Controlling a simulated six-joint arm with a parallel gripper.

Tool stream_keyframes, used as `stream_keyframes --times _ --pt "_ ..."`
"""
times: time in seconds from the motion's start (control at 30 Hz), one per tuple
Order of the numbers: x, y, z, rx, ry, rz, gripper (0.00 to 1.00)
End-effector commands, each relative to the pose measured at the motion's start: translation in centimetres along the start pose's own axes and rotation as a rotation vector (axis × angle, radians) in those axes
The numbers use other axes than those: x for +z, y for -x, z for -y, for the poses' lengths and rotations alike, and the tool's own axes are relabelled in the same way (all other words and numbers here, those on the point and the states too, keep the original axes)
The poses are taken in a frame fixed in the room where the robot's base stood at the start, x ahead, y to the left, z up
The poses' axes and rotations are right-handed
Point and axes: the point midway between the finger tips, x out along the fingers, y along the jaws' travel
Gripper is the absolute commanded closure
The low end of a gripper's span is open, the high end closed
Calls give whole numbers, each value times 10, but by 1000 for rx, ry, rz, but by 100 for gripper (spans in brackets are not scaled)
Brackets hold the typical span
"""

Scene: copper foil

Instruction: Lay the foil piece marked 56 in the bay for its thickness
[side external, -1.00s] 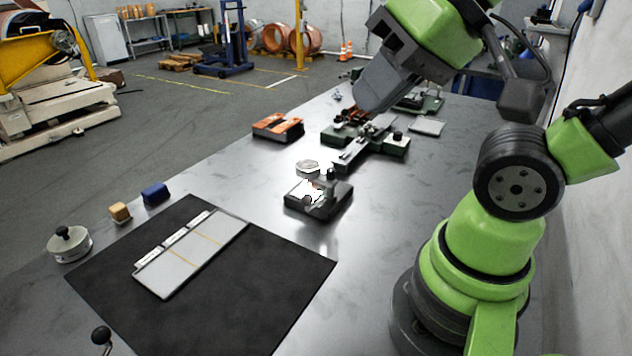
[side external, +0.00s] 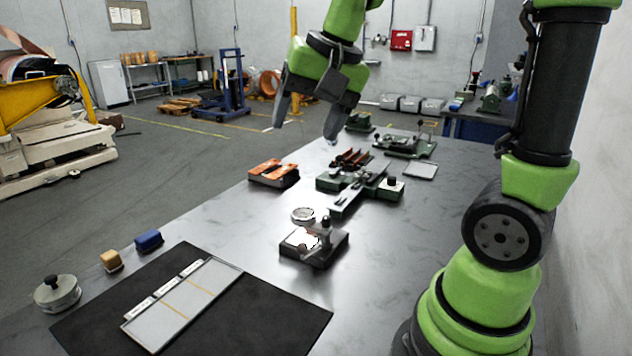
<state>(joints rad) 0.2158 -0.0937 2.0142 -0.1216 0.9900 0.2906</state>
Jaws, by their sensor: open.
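My gripper (side external: 309,124) is open and empty, high above the far part of the table, fingers pointing down and apart. Copper-coloured pieces lie on a dark holder (side external: 259,182) at the far left of the table. More copper-coloured pieces (side external: 352,158) show on the green fixture (side external: 345,186) below and right of my gripper. I cannot read a 56 on any of them. The pale tray (side external: 172,323) lies on the black mat at the front left. Yellow lines divide it into bays, with white labels along its left edge, too small to read. The bays look empty.
A small dark instrument (side external: 314,247) with a bright plate stands mid-table. A blue block (side external: 148,240), a tan block (side external: 111,260) and a round knobbed weight (side external: 57,294) sit along the left edge. The black mat (side external: 262,318) is bare around the tray.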

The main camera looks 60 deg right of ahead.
Motion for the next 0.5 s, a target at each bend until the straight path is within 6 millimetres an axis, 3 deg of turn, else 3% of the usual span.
stream_keyframes --times 0.1,0.3,0.5 --pt "-42 -36 -7 90 -158 36 32" --pt "-97 -104 -39 226 -418 79 32" --pt "-126 -165 -83 334 -626 107 32"
